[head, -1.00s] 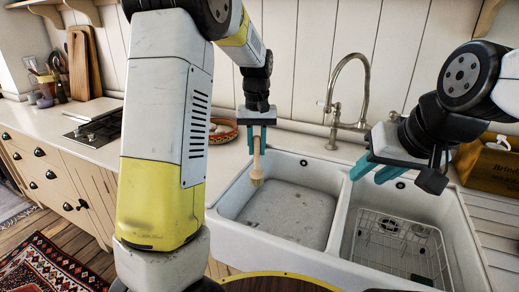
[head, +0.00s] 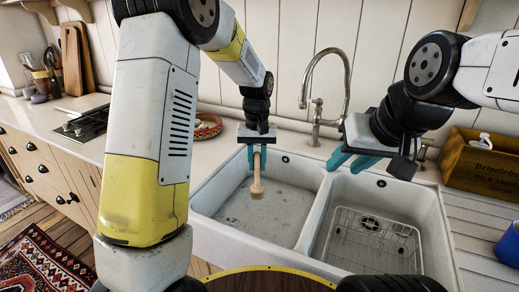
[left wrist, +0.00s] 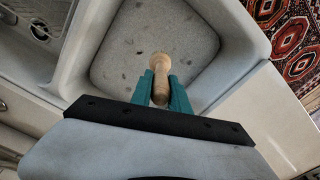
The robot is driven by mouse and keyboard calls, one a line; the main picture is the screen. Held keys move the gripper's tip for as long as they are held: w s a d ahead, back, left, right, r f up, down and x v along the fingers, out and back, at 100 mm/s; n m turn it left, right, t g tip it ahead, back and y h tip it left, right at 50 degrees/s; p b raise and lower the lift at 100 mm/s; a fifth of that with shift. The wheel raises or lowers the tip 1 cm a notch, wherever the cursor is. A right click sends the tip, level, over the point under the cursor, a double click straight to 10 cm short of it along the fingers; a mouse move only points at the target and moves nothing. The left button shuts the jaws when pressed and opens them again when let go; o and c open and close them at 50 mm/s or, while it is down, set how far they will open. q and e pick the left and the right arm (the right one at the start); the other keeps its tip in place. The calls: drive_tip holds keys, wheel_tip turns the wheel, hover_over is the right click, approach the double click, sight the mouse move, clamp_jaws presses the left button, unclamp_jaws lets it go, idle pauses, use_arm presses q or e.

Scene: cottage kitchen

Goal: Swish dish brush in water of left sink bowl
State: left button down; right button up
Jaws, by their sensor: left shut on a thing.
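The dish brush (head: 257,181) has a pale wooden handle and a round bristle head. My left gripper (head: 257,155) is shut on its handle and holds it with the bristles down over the left sink bowl (head: 217,191). The brush handle also shows between the teal fingers in the left wrist view (left wrist: 161,78). The bowl's floor is grey with dark specks; I cannot tell whether the bristles touch the water. My right gripper (head: 367,164) has teal fingers that look apart, with nothing between them, near the back of the right bowl (head: 425,219).
A wire rack (head: 367,245) lies in the right bowl. The curved faucet (head: 347,85) stands behind the divider. A wooden crate (head: 484,160) and a blue mug (head: 509,245) are at the right. A patterned bowl (head: 207,127) stands on the counter behind the left bowl.

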sight(256, 152)
use_arm(q)
wheel_tip(256, 152, down, 16)
drive_tip(key=s+d, duration=0.2)
drive_tip(key=d, duration=0.3)
drive_tip(key=w+a, duration=0.4)
drive_tip(key=a, duration=0.5)
drive_tip(key=s+d, duration=0.4)
drive_tip(key=d, duration=0.5)
drive_tip(key=w+a, duration=0.4)
drive_tip(key=a, duration=0.6)
drive_tip(key=s+d, duration=0.2)
drive_tip(key=d, duration=0.3)
wheel_tip(256, 152, up, 21)
idle(1.4)
drive_tip(key=shift+a, duration=0.1)
idle(0.4)
